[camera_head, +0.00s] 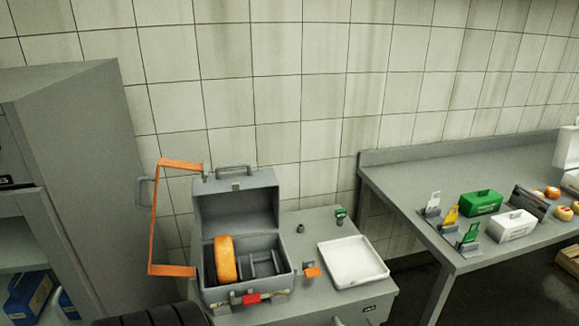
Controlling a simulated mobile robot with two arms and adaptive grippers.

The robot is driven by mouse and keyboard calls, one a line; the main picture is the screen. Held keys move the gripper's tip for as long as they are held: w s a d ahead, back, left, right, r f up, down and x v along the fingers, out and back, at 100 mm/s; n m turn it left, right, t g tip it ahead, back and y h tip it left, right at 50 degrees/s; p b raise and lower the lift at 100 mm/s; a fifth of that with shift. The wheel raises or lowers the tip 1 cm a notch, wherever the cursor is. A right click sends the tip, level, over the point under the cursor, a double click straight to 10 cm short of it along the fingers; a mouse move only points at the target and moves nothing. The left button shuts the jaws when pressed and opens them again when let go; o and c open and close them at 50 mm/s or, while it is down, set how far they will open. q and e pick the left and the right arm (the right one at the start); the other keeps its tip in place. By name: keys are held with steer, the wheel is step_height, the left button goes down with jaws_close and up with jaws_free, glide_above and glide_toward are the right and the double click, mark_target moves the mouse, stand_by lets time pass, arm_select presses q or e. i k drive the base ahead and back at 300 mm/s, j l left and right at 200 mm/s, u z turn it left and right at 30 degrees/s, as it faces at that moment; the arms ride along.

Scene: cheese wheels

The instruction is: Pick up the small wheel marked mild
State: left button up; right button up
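A large orange wheel (225,259) stands on edge in the left part of an open grey case (246,292). Several small round wheels sit at the right edge of the right-hand table: an orange-topped one (552,193) and a pale one with a reddish top (563,213) among them. Another is partly cut off by the picture edge. No marking on them is readable, so I cannot tell which is marked mild. Neither of my grippers shows in this view.
A white tray (352,262) lies right of the case on the small cabinet. The right-hand table (400,183) holds a green box (481,203), a white box (511,225) and small coloured tag stands. An orange frame (155,215) stands left of the case. The table's left part is clear.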

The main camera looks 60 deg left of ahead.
mark_target(224, 256)
steer(key=u, duration=2.25)
steer(key=i+l, duration=0.1)
steer(key=l, duration=0.3)
steer(key=i+l+u, duration=0.1)
steer(key=l, duration=0.3)
steer(key=i+l, duration=0.15)
steer(key=l, duration=0.25)
steer(key=i+l+u, duration=0.1)
steer(key=l, duration=0.3)
